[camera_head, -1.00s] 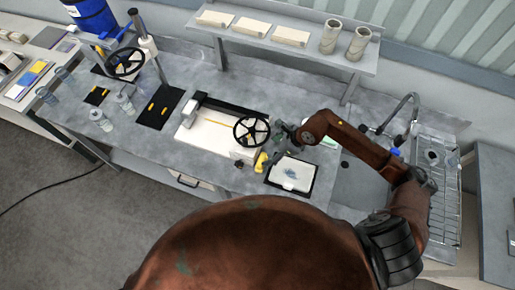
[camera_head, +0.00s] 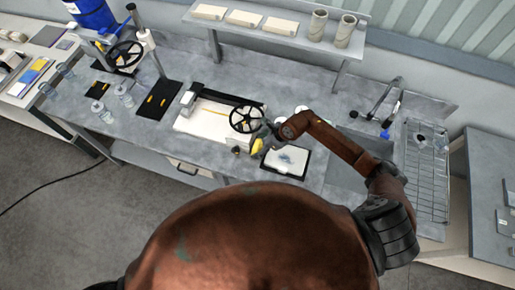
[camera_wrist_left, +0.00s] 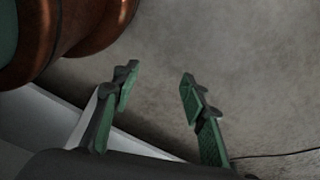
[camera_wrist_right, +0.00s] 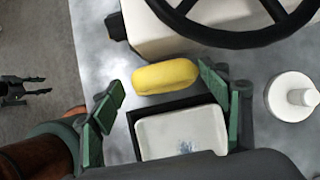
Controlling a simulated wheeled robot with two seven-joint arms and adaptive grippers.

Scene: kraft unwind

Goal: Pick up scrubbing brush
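My right gripper (camera_wrist_right: 162,88) is open, its two green-padded fingers apart on either side of a plump yellow object (camera_wrist_right: 166,77) that looks like a sponge or brush. I see nothing clamped between the pads. In the head view the yellow object (camera_head: 258,145) lies on the bench, beside the tray and my right gripper (camera_head: 270,138). I cannot make out bristles on it. A blue-and-white item (camera_head: 386,133) by the sink may also be a brush; it is too small to tell. My left gripper (camera_wrist_left: 159,80) is open and empty above the grey floor.
A black-rimmed tray (camera_head: 285,176) with a white pad lies just in front of the yellow object. A black handwheel (camera_head: 246,119) stands close behind. In the right wrist view a white round knobbed object (camera_wrist_right: 292,97) stands at the right. A sink and wire rack (camera_head: 427,170) are further right.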

